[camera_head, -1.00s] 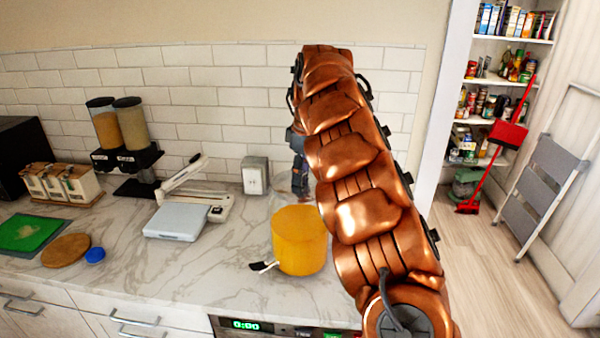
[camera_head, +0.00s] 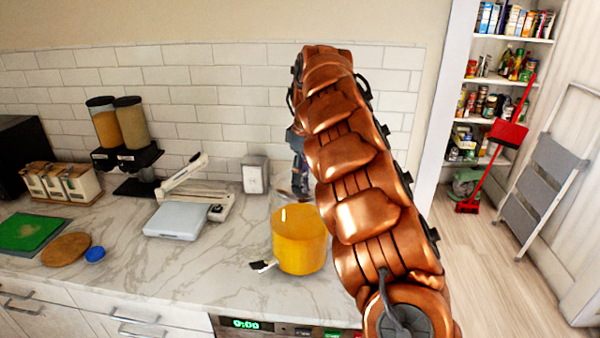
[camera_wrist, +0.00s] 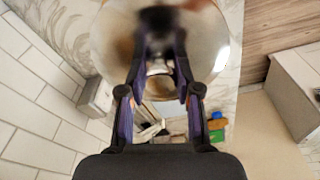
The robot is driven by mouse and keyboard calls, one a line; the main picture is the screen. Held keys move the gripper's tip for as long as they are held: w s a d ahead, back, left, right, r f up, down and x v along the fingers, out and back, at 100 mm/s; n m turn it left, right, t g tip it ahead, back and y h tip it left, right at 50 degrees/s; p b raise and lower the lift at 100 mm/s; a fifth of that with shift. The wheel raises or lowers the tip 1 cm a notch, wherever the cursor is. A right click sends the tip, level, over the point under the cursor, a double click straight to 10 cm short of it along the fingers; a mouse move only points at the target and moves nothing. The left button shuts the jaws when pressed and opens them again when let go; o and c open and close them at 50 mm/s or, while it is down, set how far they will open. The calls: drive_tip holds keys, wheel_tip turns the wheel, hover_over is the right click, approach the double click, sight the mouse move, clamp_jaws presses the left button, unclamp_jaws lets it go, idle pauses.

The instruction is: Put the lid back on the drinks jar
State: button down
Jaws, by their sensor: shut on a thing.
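The drinks jar (camera_head: 300,240) stands upright on the marble counter, holding orange drink below a clear upper part. A small black and white piece, apparently its tap (camera_head: 263,266), sticks out low on its left. My gripper (camera_wrist: 160,52) is shut on the middle of a round, shiny, see-through lid (camera_wrist: 207,45), seen from above in the wrist view. In the head view, my gripper (camera_head: 300,182) is just above the jar, mostly behind my copper arm. The arm hides the jar's right edge and top, so I cannot tell whether the lid touches the rim.
A napkin holder (camera_head: 255,175) stands behind the jar by the tiled wall. A white scale (camera_head: 176,221), a slicer-like device (camera_head: 205,195) and cereal dispensers (camera_head: 125,135) are to the left. The counter (camera_head: 200,280) in front is clear.

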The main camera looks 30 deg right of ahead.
drive_tip(key=c, duration=0.7)
unclamp_jaws()
drive_tip(key=o, duration=0.5)
drive_tip(key=shift+c, duration=0.2)
drive_tip(key=shift+w+a+r, duration=0.1)
drive_tip(key=shift+r, duration=3.35)
clamp_jaws()
